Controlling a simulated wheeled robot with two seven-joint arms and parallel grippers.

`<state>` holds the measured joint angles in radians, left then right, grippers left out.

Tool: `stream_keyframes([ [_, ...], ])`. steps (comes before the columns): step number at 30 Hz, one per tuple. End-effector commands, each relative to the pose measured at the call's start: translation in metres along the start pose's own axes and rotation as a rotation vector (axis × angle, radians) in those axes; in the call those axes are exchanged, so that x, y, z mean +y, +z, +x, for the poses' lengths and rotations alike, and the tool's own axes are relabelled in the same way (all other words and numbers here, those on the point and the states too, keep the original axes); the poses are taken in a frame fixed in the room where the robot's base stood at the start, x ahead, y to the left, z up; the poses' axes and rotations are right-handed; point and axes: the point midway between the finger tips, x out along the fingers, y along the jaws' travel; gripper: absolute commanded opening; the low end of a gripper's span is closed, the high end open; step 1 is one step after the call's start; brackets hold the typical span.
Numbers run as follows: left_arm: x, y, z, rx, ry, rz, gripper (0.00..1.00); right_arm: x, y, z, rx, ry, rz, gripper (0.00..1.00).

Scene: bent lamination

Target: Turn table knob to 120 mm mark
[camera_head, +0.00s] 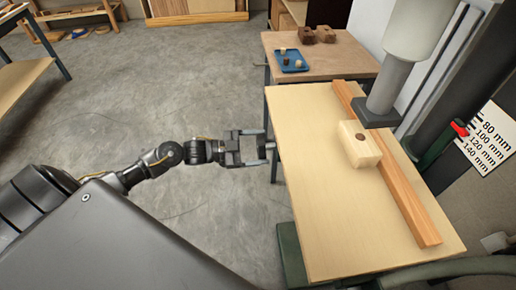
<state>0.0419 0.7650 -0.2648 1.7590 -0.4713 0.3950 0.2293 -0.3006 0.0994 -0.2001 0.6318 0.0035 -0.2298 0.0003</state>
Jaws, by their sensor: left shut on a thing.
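My left gripper (266,146) is at the left edge of the light wooden drill table (310,200), its fingers pointing right. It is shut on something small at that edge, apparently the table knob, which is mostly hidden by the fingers. A white scale plate (492,135) at the right reads 80, 100, 120 and 140 mm from top to bottom. A red pointer (460,128) sits at the plate's left side; its exact mark is too small to tell. My right gripper is out of view.
A pale block (358,145) with a dark round spot lies on the table against a long wooden fence (395,175). The drill head (387,90) hangs above. Behind is a workbench (335,65) with a blue tray (291,61).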

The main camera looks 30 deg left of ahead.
Motion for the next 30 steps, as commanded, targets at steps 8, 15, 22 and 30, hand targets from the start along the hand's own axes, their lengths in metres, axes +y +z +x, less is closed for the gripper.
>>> stream_keyframes([
  [8, -0.0051, -0.0053, 0.0007, 0.012, -0.008, 0.082, 0.54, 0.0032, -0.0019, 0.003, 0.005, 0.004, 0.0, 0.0],
  [15, -0.0065, -0.0064, 0.0007, 0.013, -0.011, 0.094, 0.54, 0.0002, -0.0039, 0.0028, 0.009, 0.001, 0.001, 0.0],
  [22, -0.0074, -0.0068, 0.0007, 0.013, -0.012, 0.095, 0.79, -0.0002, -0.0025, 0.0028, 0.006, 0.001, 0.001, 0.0],
  [30, -0.0044, -0.004, 0.0005, 0.008, -0.008, 0.088, 0.97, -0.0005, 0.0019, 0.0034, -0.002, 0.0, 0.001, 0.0],
])
